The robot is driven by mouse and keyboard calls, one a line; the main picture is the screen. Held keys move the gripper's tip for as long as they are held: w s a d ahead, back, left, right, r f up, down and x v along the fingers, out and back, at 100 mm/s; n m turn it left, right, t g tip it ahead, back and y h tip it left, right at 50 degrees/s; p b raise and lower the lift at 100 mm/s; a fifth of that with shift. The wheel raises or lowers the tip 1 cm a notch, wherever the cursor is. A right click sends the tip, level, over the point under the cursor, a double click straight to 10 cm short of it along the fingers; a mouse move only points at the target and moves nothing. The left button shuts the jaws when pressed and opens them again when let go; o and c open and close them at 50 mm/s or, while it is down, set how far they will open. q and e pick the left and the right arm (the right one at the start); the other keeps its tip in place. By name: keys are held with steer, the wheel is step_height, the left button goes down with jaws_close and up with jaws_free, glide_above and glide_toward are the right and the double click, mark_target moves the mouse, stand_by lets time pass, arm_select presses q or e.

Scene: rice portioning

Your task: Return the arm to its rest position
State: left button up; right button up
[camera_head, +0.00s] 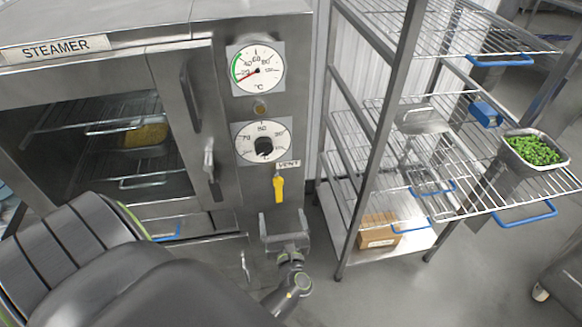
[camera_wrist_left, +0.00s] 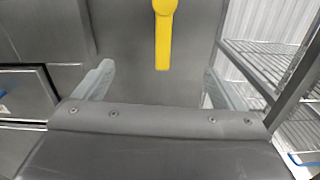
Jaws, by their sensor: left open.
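My left gripper (camera_head: 284,220) is open and empty, just below the yellow vent handle (camera_head: 278,188) on the steamer's front panel. In the left wrist view the two grey fingers stand wide apart at both sides (camera_wrist_left: 160,88), and the yellow handle (camera_wrist_left: 164,35) hangs above the space between them. The gripper looks apart from the handle. The handle points straight down. My right gripper is not in view.
The steamer (camera_head: 100,62) has its glass door shut, with a pan of yellow food (camera_head: 146,136) inside. A wire rack (camera_head: 470,130) stands close on the right with a pan of green peas (camera_head: 533,150) and a cardboard box (camera_head: 378,231). Floor in front is clear.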

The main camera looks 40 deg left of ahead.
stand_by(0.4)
arm_select(q)
steer(key=s+f+n+g+h+b, duration=0.25)
steer(key=s+f+n+g, duration=0.35)
steer(key=f, duration=0.7)
steer(key=s+f+n+g+h+b, duration=0.1)
steer(key=s+f+n+h, duration=0.3)
steer(key=s+f, duration=0.75)
steer(key=s+d+f+n+g+h+b, duration=0.1)
steer(key=s+f+n+g+h, duration=0.1)
steer(key=s+f+n, duration=0.5)
steer(key=s+d+f+n+g+h+b, duration=0.1)
steer(key=s+f+n+h, duration=0.3)
steer(key=s+f+n, duration=0.4)
steer(key=s+n+b, duration=0.1)
steer(key=s+n, duration=0.1)
steer(key=s, duration=0.1)
steer(key=shift+s+d+f+n+g, duration=0.2)
steer(key=shift+d+n+g, duration=0.1)
steer(key=shift+d+g, duration=0.1)
